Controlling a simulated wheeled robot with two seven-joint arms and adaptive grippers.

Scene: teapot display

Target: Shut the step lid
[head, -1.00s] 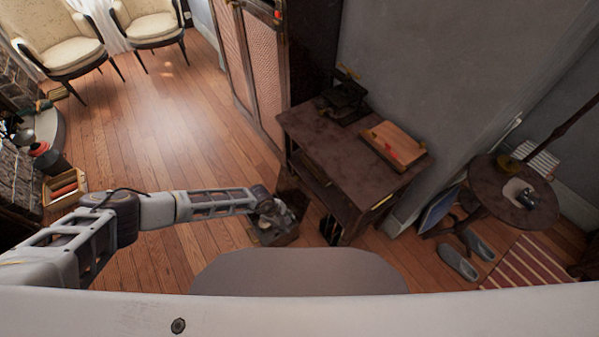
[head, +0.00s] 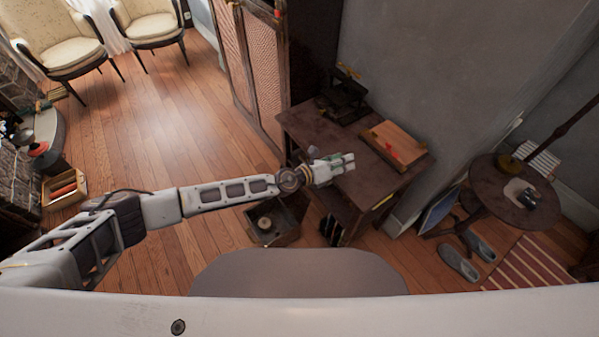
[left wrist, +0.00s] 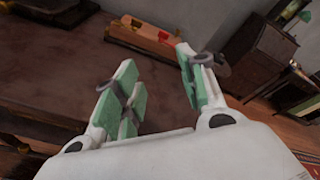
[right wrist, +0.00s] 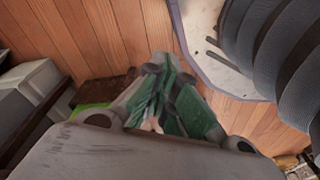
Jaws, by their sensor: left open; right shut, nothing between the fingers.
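An open dark wooden box (head: 262,240), which looks like the step, stands on the floor left of the desk. A round tan thing (head: 264,222) shows inside it. A dark panel rises at its far right side; I cannot tell surely whether this is the lid. My left gripper (head: 348,164) is open and empty over the desk top, up and right of the box. Its spread green-padded fingers (left wrist: 155,62) show in the left wrist view. My right gripper (right wrist: 162,66) is shut and empty above floor boards in the right wrist view; the head view does not show it.
The dark desk (head: 350,185) carries a wooden case (head: 396,144) with a red part and a dark device (head: 343,98). A round side table (head: 500,200) and grey slippers (head: 459,262) are at the right. Open floor (head: 165,110) lies to the left.

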